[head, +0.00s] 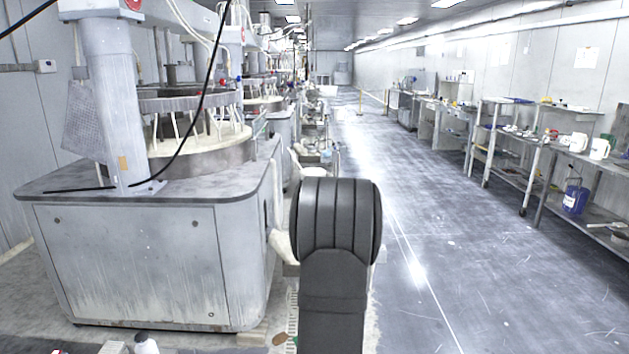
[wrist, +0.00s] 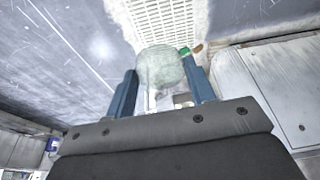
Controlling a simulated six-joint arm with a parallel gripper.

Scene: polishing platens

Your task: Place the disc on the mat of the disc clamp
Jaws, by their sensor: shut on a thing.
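In the wrist view my gripper (wrist: 160,70) has its two blue fingers on either side of a pale, greenish, cloudy round disc (wrist: 161,67). The gripper is shut on the disc, which is held out at the fingertips. Below the disc, between the fingers, a small whitish part shows, too unclear to name. In the head view my dark arm stands in the lower middle and hides the gripper and the disc. I cannot make out the disc clamp or its mat in either view.
A white perforated grating (wrist: 165,18) lies beyond the disc, with small green (wrist: 184,51) and brown (wrist: 197,47) pieces beside it. A big polishing machine (head: 140,265) stands left. Benches with jugs (head: 599,149) line the right wall. The aisle floor (head: 430,210) is clear.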

